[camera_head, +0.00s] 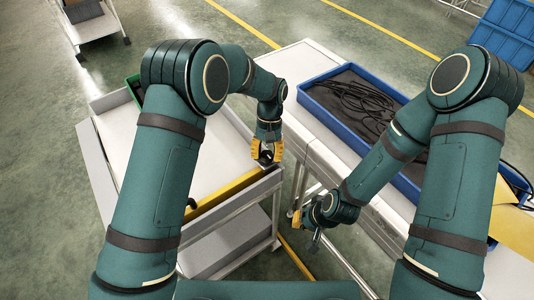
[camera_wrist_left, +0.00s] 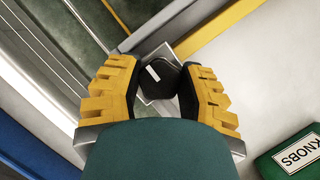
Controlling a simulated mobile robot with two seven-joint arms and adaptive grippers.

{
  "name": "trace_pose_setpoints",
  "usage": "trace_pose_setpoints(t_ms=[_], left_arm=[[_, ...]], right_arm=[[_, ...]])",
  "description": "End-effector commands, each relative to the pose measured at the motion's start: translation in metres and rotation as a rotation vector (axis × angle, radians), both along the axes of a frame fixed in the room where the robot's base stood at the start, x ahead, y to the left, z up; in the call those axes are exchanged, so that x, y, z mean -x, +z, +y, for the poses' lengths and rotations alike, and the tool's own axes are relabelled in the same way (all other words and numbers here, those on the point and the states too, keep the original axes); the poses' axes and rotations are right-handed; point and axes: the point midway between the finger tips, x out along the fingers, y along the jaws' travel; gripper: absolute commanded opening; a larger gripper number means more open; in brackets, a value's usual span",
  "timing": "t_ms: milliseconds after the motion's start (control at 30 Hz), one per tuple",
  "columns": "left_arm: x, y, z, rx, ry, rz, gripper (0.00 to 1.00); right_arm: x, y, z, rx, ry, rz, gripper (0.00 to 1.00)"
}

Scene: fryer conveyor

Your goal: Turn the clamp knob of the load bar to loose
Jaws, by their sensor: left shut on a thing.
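The black clamp knob (camera_wrist_left: 158,80), with a white mark on its face, sits between the two yellow fingers of my left gripper (camera_wrist_left: 160,88) in the left wrist view. My left gripper (camera_head: 266,152) is shut on the knob, at the far right end of the yellow load bar (camera_head: 232,190) in the head view. The bar also shows in the left wrist view (camera_wrist_left: 212,32). My right gripper (camera_head: 299,222) hangs beside the conveyor, away from the knob; its opening cannot be made out.
The load bar lies along the edge of a white-topped cart (camera_head: 145,150). A green box labelled KNOBS (camera_wrist_left: 295,158) sits on the cart top. A blue tray (camera_head: 335,118) of black cables stands on the conveyor to the right. A narrow floor gap separates cart and conveyor.

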Motion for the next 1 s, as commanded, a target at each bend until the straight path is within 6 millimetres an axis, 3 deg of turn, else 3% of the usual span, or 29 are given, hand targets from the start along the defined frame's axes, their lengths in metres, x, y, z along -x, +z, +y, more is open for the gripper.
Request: trace_pose_setpoints(t_ms=[200, 233, 300, 700, 1000], left_arm=[[0.001, -0.002, 0.0, -0.001, -0.001, 0.005, 0.04], [0.001, -0.002, 0.0, -0.001, -0.001, 0.005, 0.49], [0.001, -0.001, 0.0, -0.001, -0.001, 0.004, 0.72], [-0.002, 0.005, 0.0, 0.001, -0.002, -0.001, 0.72], [-0.022, 0.053, -0.004, 0.002, -0.001, -0.004, 0.72]], right_arm=[[0.0, 0.0, 0.0, 0.0, 0.0, 0.0, 0.0], [0.0, 0.0, 0.0, 0.0, 0.0, 0.0, 0.0], [0.0, 0.0, 0.0, 0.0, 0.0, 0.0, 0.0], [0.0, 0.0, 0.0, 0.0, 0.0, 0.0, 0.0], [0.0, 0.0, 0.0, 0.0, 0.0, 0.0, 0.0]])
